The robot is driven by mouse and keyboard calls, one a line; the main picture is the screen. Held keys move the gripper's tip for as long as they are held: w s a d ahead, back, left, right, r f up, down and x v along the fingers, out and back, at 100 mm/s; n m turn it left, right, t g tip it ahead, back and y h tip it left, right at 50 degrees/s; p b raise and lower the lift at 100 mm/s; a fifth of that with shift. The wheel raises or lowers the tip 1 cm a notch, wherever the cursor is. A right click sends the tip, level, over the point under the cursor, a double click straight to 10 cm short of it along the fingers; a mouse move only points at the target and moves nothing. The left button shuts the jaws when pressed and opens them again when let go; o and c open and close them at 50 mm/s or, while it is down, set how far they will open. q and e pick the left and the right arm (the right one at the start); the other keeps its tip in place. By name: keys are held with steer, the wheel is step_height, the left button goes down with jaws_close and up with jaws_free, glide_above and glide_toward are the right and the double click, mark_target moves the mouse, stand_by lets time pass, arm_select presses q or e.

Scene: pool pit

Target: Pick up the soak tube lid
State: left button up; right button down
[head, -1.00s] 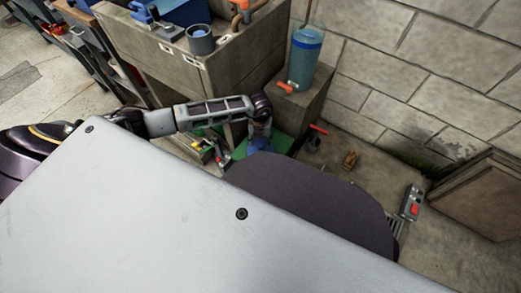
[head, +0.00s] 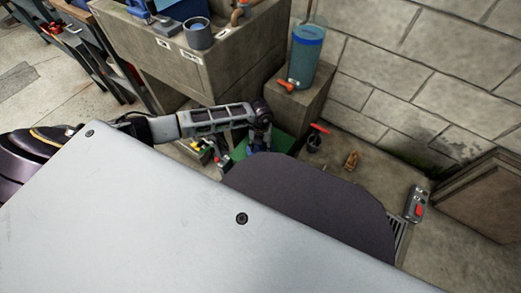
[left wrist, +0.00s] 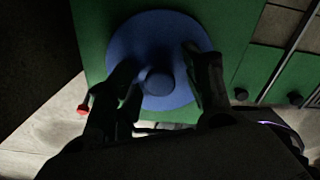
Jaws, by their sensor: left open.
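The soak tube lid (left wrist: 137,44) is a round blue disc with a raised knob (left wrist: 158,82) in its middle. It lies on a green surface (left wrist: 90,35) in the left wrist view. My left gripper (left wrist: 159,60) is open over the lid, with one finger on each side of the knob. I cannot tell whether the fingers touch it. In the head view my left gripper (head: 259,139) points down at the green surface, and the lid is mostly hidden behind the gripper and my own body. My right gripper is not in view.
A clear tube of blue water (head: 303,62) stands on a concrete block by the wall. A concrete trough (head: 215,65) with a grey cup (head: 198,35) is at the back left. A red-handled valve (head: 316,138) and a grey box with a red button (head: 416,206) are on the right.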

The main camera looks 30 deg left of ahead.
arm_select(q)
jaws_close()
stand_by(0.4)
steer(key=shift+r, duration=0.2)
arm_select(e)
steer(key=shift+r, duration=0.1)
